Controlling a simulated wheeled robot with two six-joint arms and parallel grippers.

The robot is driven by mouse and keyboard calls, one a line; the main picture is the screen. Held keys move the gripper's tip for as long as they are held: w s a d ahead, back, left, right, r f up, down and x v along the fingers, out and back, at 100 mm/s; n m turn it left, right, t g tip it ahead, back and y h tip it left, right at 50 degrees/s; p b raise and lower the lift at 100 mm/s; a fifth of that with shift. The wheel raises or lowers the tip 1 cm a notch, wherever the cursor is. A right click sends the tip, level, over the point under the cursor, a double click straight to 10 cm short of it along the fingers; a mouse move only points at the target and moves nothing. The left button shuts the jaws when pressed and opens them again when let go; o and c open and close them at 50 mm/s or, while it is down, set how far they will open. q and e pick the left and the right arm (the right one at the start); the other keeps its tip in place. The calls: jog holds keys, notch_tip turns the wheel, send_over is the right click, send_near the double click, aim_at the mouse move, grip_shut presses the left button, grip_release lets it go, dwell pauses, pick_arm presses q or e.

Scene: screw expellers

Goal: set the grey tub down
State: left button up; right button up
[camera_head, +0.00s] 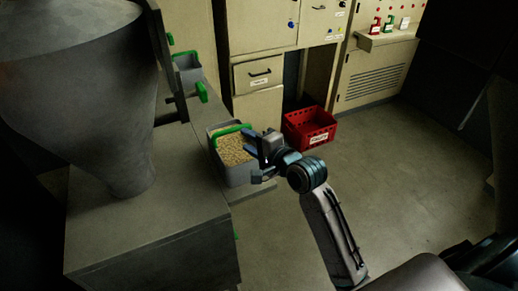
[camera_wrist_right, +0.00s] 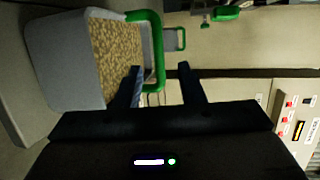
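The grey tub (camera_head: 240,175), filled with pale grain-like pieces and fitted with a green handle (camera_head: 232,130), stands upright on a low ledge beside the machine in the head view. My right gripper (camera_head: 254,160) is at the tub's right side. In the right wrist view the tub (camera_wrist_right: 60,60) is at the upper left, appearing turned sideways. There my right gripper's fingers (camera_wrist_right: 161,75) are spread apart, with part of the green handle (camera_wrist_right: 158,60) showing between them; I cannot tell if they touch it. My left gripper is not in view.
A machine with a large grey hopper (camera_head: 80,80) fills the left. Another grey tub (camera_head: 188,75) stands farther back. A red crate (camera_head: 310,128) is on the floor by the beige cabinets (camera_head: 258,75). Open floor (camera_head: 400,180) lies to the right.

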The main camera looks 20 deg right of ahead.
jog(key=shift+v, duration=2.1)
